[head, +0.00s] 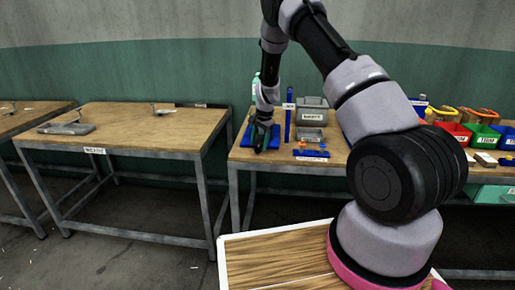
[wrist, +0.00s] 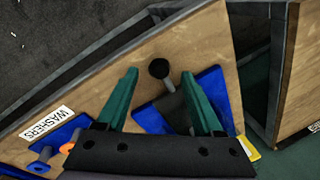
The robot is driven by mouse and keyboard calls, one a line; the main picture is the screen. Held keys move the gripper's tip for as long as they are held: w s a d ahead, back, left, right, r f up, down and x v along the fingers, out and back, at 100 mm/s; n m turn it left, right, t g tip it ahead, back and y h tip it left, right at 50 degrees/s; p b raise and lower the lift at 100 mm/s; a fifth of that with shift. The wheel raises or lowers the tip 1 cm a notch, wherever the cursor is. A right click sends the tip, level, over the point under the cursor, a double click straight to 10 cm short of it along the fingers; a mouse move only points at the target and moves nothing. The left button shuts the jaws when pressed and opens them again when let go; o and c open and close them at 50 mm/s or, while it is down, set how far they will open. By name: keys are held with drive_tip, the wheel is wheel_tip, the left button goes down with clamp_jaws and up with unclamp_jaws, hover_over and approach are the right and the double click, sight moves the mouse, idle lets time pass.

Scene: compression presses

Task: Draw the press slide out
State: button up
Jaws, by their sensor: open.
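The press is a blue base plate (wrist: 217,85) with a dark part on it, seen in the wrist view. A black round knob (wrist: 159,68) on a short grey stem stands out from it, probably the slide's handle. My gripper (wrist: 159,76) has two green fingers, open, one on each side of the knob, with gaps; I cannot tell their height against it. The fingers and palm hide part of the press. In the head view my gripper (head: 262,137) is down over the blue base (head: 247,139) at the left end of the right bench, covering most of the press.
The right bench (head: 239,154) also holds a blue post (head: 288,112), grey bins (head: 311,110), a small blue fixture (head: 311,154) and coloured bins (head: 484,137). A second bench (head: 143,129) stands left across a gap. The WASHERS label (wrist: 47,122) marks the bench edge.

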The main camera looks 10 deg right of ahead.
drive_tip(key=shift+w+a+f, duration=0.1)
drive_tip(key=shift+w+f, duration=0.1)
drive_tip(key=shift+f, duration=1.15)
clamp_jaws()
idle(0.4)
